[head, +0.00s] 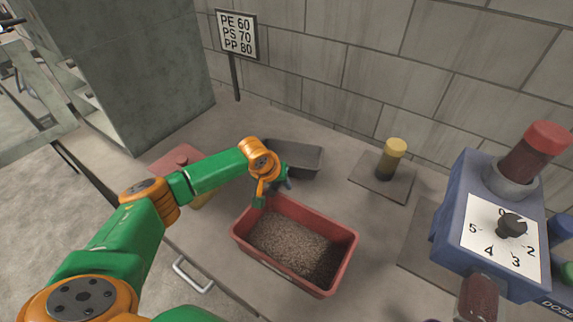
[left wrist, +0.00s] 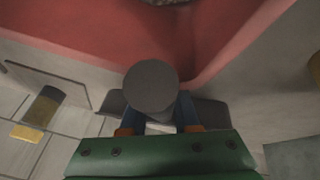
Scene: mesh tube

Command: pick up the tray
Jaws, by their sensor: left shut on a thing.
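A red tray (head: 345,262) full of brown granules (head: 288,243) stands on the bench, and its wall fills the top of the left wrist view (left wrist: 95,38). My left gripper (head: 283,183) is at the far left part of the tray's rim. In the left wrist view its blue fingers (left wrist: 160,113) are shut on a grey round-ended thing (left wrist: 150,87) that overlaps the tray's wall. I cannot tell whether this thing is joined to the tray. A dark grey tray (head: 303,157) stands just behind, partly hidden by my gripper. My right gripper is not in view.
A yellow-capped tube (head: 391,158) stands on a dark mat at the back right. A blue machine with a dial (head: 500,236) stands at the right. A sign (head: 237,36) and a grey block wall are behind. A red mat (head: 172,162) lies left, partly behind my arm.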

